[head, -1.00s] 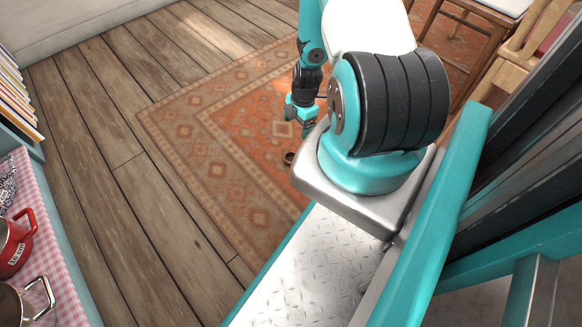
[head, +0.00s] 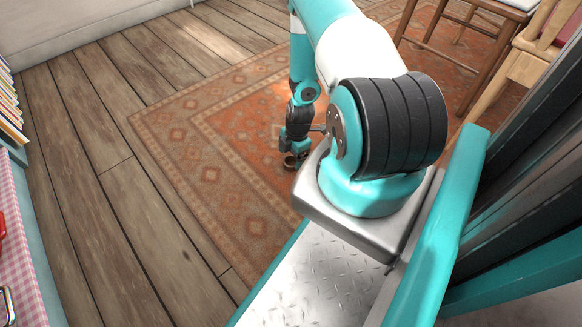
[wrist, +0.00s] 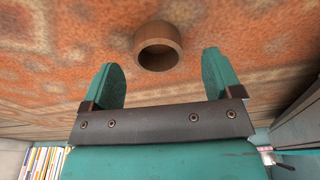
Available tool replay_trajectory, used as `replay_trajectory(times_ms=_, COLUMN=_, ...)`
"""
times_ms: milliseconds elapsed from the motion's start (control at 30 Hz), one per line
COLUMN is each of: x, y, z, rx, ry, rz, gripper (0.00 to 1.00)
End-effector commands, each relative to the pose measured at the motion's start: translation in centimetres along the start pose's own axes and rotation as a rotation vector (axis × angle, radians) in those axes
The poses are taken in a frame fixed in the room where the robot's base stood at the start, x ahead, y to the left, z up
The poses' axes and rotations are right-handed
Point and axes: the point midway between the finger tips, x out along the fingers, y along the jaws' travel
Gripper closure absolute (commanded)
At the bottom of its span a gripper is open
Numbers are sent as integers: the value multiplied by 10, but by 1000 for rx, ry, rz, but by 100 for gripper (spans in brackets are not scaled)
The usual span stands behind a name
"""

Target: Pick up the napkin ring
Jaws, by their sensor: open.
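The napkin ring (wrist: 158,46) is a small brown ring resting on the patterned rug. In the wrist view it lies just beyond my gripper's fingertips, between their lines and near the middle. My gripper (wrist: 163,72) is open and empty, with its two teal fingers apart. In the head view the napkin ring (head: 291,161) shows right below my gripper (head: 290,152), which points down toward the rug and partly covers it. I cannot tell the exact gap between the fingertips and the ring.
The orange patterned rug (head: 215,150) lies on a plank floor (head: 120,215). A shelf with a checked pink cloth (head: 18,255) and books (head: 10,105) stands at the left. Wooden chairs (head: 470,45) stand at the upper right. The rug around the ring is clear.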

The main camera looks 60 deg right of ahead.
Motion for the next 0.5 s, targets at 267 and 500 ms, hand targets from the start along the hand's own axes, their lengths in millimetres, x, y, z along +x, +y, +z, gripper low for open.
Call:
replay_trajectory(times_ms=267, x=35, y=2, z=1, rx=1, ry=0, rz=1, gripper=15)
replay_trajectory(times_ms=500, x=32, y=2, z=1, rx=1, ry=0, rz=1, gripper=29)
